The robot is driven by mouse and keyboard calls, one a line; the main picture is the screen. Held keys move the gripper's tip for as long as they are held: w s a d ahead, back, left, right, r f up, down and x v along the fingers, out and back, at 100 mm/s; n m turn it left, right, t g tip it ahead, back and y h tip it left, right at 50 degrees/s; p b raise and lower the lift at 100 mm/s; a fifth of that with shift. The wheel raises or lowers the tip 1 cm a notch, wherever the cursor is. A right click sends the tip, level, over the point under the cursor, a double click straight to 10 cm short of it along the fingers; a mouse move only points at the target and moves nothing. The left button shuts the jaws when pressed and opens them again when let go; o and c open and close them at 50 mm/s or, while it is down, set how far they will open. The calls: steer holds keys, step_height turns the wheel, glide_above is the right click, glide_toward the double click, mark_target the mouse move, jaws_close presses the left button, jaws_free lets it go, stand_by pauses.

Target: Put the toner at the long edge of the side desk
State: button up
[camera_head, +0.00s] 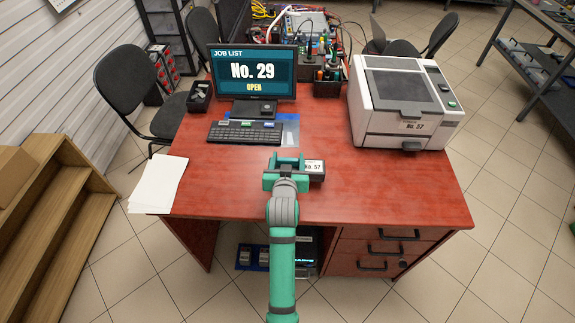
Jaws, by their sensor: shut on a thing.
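My gripper (287,163), green with a grey wrist, is shut over the near middle part of the red desk (400,185). It holds the toner (315,170), a dark block with a white label reading "No. 57". The toner sticks out to the right of the gripper; its left part is hidden by the jaws. I cannot tell whether it touches the desktop. No desk is marked as the side desk; a grey-framed table (545,72) stands at the far right, cut by the picture edge.
A white printer (405,105) labelled "No. 57" stands at the desk's right. A monitor (252,72) reads "No. 29 OPEN" behind a keyboard (245,132). White papers (158,185) overhang the left edge. The front right desktop is clear.

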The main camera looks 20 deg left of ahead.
steer(key=shift+f, duration=1.4)
steer(key=shift+f, duration=0.1)
steer(key=o, duration=1.6)
steer(key=shift+f, duration=0.1)
